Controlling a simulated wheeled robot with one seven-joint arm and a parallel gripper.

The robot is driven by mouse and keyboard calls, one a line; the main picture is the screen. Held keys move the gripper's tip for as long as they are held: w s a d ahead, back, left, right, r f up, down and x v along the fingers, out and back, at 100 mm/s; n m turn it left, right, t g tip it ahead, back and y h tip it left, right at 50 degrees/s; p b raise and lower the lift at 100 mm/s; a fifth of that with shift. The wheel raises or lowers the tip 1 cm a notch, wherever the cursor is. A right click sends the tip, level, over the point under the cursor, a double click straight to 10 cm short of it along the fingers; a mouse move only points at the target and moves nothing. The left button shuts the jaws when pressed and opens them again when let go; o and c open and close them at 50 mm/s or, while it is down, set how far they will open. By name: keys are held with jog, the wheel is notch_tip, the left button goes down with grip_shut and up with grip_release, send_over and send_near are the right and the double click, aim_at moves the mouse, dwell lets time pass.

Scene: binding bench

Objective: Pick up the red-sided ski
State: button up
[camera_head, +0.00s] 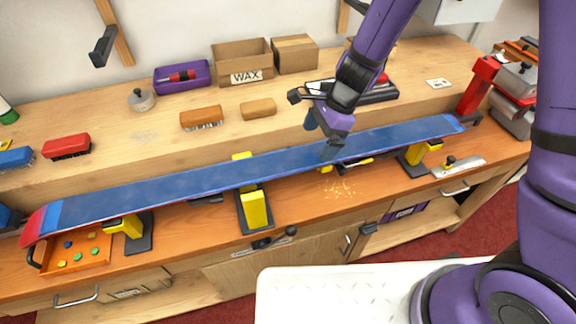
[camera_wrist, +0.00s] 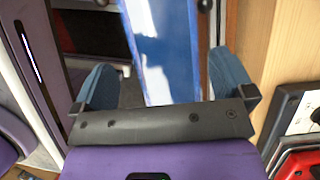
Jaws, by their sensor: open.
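A long blue ski (camera_head: 230,172) lies across the bench on yellow-and-black supports, with a red section at its left end. No red side can be made out along its middle. My gripper (camera_head: 322,135) is open at the ski, right of its middle, with one blue finger behind the ski's far edge and the other around its top surface. In the wrist view, the fingers of my gripper (camera_wrist: 165,72) stand apart on both sides of a blue and white strip, which looks like the ski (camera_wrist: 165,40). Contact cannot be told.
Yellow vises (camera_head: 254,208) hold the ski up from below. An orange tray (camera_head: 72,254) sits under the left end. A red vise (camera_head: 478,85) stands near the right end.

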aim_at(306, 156)
jog(key=shift+x, duration=3.4)
jog(key=shift+w+a, duration=0.1)
jog(key=shift+w, duration=0.05)
jog(key=c, duration=1)
jog(key=shift+r, duration=0.15)
jog(key=shift+r, duration=6.4)
jog(key=shift+c, duration=0.4)
